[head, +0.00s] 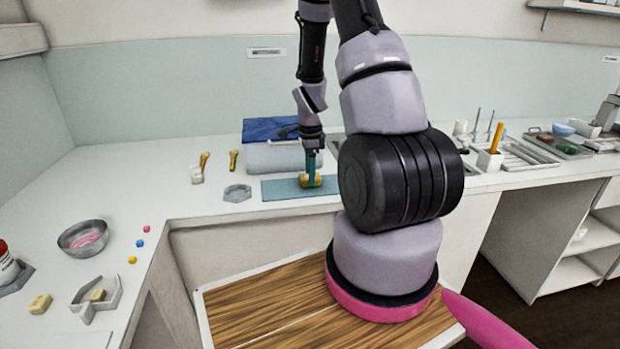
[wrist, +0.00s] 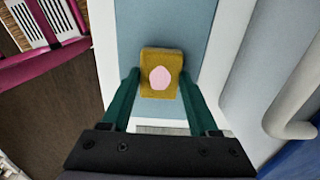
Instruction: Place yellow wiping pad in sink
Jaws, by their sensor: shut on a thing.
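The yellow wiping pad (wrist: 148,60), with a pale pink spot on its face, sits between the green fingers of my gripper (wrist: 159,76) in the wrist view. The gripper is shut on it. In the head view, the gripper (head: 311,170) points down and the pad (head: 316,181) shows at its tips, at a blue mat (head: 280,190) on the counter. I cannot tell whether the pad touches the mat. I cannot make out the sink for certain; my arm hides part of the counter to the right of the mat.
A metal bowl (head: 70,243) is at far left. A cup (head: 489,160) and racks (head: 525,155) stand right of my arm.

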